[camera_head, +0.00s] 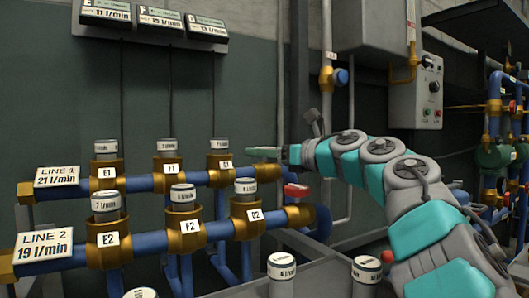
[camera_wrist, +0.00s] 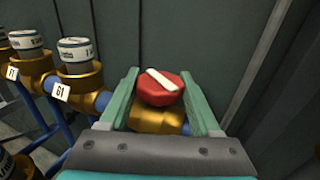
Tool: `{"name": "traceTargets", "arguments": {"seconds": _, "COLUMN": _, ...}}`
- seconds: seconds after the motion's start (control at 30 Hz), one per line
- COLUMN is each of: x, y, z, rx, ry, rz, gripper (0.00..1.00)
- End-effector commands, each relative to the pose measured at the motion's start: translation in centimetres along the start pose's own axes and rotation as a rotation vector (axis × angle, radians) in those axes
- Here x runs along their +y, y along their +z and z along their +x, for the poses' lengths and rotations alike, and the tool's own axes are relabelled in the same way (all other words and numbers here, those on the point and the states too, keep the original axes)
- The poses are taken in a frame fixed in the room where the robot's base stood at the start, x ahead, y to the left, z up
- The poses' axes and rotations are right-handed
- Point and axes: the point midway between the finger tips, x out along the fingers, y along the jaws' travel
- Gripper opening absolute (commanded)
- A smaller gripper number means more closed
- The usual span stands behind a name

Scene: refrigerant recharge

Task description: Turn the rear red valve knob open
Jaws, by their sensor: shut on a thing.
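The rear red valve knob (camera_wrist: 160,93) shows in the wrist view, round, with a white bar lying diagonally across its top. In the head view my gripper (camera_head: 265,152) is at the right end of the LINE 1 pipe. The rear knob is hidden there.
A front red knob (camera_head: 296,190) stands on the LINE 2 pipe (camera_head: 150,238), close below my wrist. White-capped canisters stand in the brass fittings of both lines. A grey wall (camera_wrist: 200,35) is close behind the rear knob.

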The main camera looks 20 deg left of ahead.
Motion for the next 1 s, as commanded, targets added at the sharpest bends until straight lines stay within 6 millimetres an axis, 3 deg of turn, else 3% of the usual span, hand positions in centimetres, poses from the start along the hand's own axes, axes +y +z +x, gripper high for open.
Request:
{"name": "traceTargets", "arguments": {"seconds": 0.03, "x": -0.03, "y": 0.01, "z": -0.02, "rx": 0.0, "ry": -0.001, "rz": 0.0, "gripper": 0.33}}
{"name": "traceTargets", "arguments": {"seconds": 0.27, "x": -0.04, "y": 0.01, "z": -0.02, "rx": 0.0, "ry": -0.001, "rz": 0.0, "gripper": 0.08}}
{"name": "traceTargets", "arguments": {"seconds": 1.0, "x": -0.26, "y": 0.49, "z": -0.01, "rx": 0.0, "ry": 0.213, "rz": 0.006, "gripper": 0.08}}
